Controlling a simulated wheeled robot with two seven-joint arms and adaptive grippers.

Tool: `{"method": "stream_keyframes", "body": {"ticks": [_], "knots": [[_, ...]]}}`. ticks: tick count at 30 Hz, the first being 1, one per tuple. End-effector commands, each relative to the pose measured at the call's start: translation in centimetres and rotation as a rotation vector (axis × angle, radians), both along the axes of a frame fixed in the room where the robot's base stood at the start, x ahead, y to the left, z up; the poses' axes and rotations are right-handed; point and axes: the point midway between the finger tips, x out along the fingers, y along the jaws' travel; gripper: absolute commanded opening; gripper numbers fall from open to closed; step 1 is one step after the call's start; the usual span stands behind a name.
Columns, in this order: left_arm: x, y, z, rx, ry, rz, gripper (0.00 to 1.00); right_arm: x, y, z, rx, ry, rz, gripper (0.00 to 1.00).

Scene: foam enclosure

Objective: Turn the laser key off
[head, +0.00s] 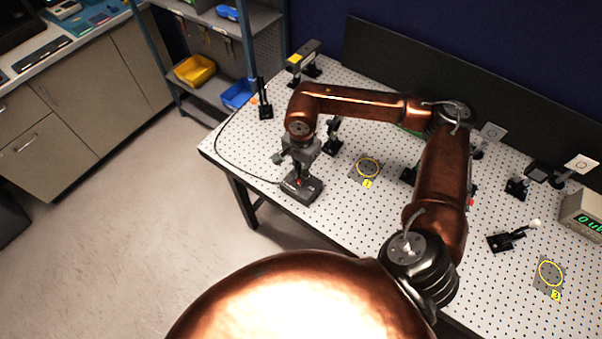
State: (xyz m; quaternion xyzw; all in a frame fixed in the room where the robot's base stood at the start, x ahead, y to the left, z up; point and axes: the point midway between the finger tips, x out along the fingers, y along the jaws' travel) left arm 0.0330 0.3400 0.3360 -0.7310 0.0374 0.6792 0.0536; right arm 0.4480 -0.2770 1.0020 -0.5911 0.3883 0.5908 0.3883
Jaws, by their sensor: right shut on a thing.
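A small dark box (312,193), which looks like the laser's key unit, sits at the front left edge of the perforated table (262,148). A dark cable runs from it to the left and back. My right gripper (299,177) points down onto the top of this box, shut on the laser key there. The key itself is mostly hidden between the fingers; a small red spot shows beside them. Its angle cannot be told. My left gripper is not in view.
A grey and yellow device (302,58) stands at the back left corner. Optic posts (332,138) stand close behind my gripper. Yellow-ringed plates (549,275) and a box with a green display (585,212) lie to the right. Shelves with bins (195,70) stand behind left.

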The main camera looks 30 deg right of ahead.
Motion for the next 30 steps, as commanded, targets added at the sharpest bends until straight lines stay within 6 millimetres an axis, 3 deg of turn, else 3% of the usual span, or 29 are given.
{"method": "stream_keyframes", "body": {"ticks": [9,20,23,30], "knots": [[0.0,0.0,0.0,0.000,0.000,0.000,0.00,-0.1,0.0,-0.1,0.001,0.004,0.001,0.23],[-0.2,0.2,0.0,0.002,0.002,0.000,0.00,0.0,0.0,0.5,0.001,0.000,0.000,0.24],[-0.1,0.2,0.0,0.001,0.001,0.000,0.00,0.1,0.0,1.7,0.000,-0.003,-0.001,0.24],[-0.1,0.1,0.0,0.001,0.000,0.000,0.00,0.0,0.0,6.6,0.001,-0.002,0.000,0.24]]}}
